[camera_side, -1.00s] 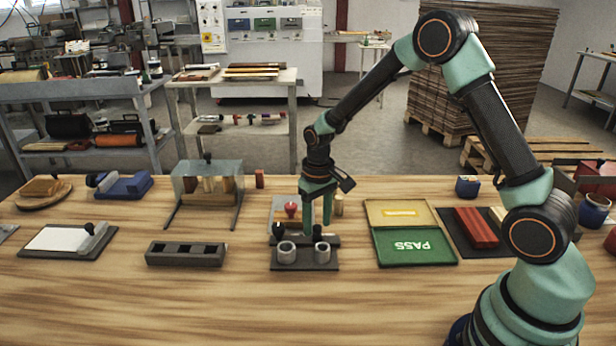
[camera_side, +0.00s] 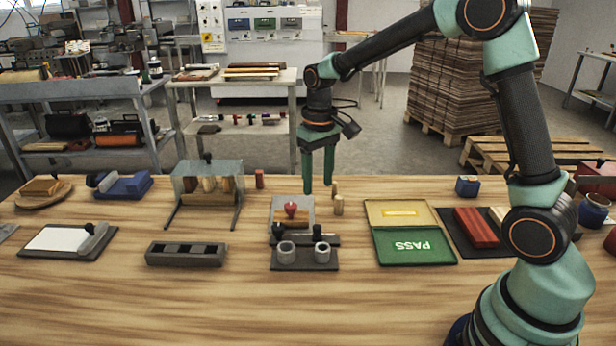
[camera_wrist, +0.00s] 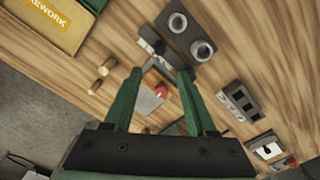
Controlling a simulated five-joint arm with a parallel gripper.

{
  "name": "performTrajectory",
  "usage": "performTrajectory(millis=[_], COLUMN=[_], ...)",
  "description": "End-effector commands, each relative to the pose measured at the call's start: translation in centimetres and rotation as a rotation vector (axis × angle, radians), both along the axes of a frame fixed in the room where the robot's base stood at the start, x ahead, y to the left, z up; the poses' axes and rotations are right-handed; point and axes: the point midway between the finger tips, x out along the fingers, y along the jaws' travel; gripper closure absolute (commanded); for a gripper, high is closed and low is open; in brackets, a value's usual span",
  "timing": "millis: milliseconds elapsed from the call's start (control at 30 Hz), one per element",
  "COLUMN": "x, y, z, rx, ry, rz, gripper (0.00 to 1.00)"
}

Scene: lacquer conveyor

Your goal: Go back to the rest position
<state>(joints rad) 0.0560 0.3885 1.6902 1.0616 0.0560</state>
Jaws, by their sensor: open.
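My gripper (camera_side: 319,188) is open and empty, raised above the middle of the table. Its two green fingers point down in the side view and also show in the wrist view (camera_wrist: 160,84). Below it are a grey plate with a red-knobbed stamp (camera_side: 291,210) and a dark stand with two grey ring cups (camera_side: 304,262). The red knob shows between the fingers in the wrist view (camera_wrist: 160,92). Two small wooden pegs (camera_side: 339,206) stand just right of the plate, apart from the fingers.
A dark slotted block (camera_side: 186,255) and a clear-covered stand (camera_side: 207,190) are to the left. The front of the wooden table (camera_side: 200,310) is clear.

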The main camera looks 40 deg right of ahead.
Motion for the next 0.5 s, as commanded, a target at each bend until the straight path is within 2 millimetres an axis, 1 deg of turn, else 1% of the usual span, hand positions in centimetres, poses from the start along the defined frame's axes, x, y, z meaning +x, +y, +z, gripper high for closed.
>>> performTrajectory(millis=[100, 400, 500], x=[-0.02, -0.03, -0.24], y=[0.00, 0.00, 0.07], z=[0.57, 0.65, 1.11], rx=[0.000, 0.000, 0.000], ry=[0.001, 0.000, -0.010], rz=[0.000, 0.000, 0.002], gripper=[0.43, 0.43, 0.43])
